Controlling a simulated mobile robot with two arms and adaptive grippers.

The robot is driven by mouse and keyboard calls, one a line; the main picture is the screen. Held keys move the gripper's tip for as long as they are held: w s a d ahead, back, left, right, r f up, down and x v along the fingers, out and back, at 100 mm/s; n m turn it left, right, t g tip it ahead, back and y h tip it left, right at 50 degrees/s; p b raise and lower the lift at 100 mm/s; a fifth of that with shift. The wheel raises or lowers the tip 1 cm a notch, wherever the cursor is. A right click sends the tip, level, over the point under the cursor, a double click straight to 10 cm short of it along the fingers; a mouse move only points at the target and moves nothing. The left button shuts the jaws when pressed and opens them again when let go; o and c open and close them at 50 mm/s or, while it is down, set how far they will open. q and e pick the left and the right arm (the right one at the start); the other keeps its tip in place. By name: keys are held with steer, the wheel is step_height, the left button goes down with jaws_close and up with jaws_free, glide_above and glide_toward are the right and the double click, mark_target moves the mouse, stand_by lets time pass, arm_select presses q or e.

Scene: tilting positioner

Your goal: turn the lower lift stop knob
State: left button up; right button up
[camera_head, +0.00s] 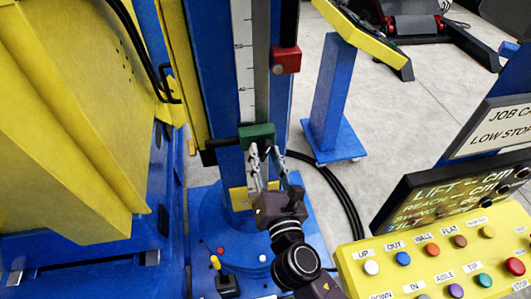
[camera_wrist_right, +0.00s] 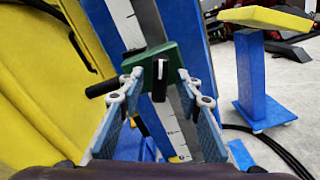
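The lower lift stop is a green block (camera_head: 256,131) on the grey rail of the blue column. In the right wrist view the green block (camera_wrist_right: 146,66) carries a black knob (camera_wrist_right: 159,82) with a white mark, which stands upright. My right gripper (camera_head: 264,152) is just in front of the block in the head view and partly covers it. In the wrist view my right gripper (camera_wrist_right: 158,78) is open, one finger on each side of the knob, with gaps between. The knob is hard to make out in the head view. My left gripper is not in view.
A red stop block (camera_head: 287,60) sits higher on the column. A black bar (camera_wrist_right: 102,88) sticks out left of the green block. A yellow button panel (camera_head: 440,262) and a display (camera_head: 455,190) stand at right. Black cables (camera_head: 345,190) run behind. A large yellow body (camera_head: 70,130) fills the left.

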jaws_close()
steer(key=shift+m, duration=0.8)
jaws_free()
steer(key=shift+s, duration=0.1)
steer(key=s+d, duration=0.2)
steer(key=s, duration=0.9)
steer(key=shift+s+d, duration=0.15)
steer(key=shift+s, duration=0.2)
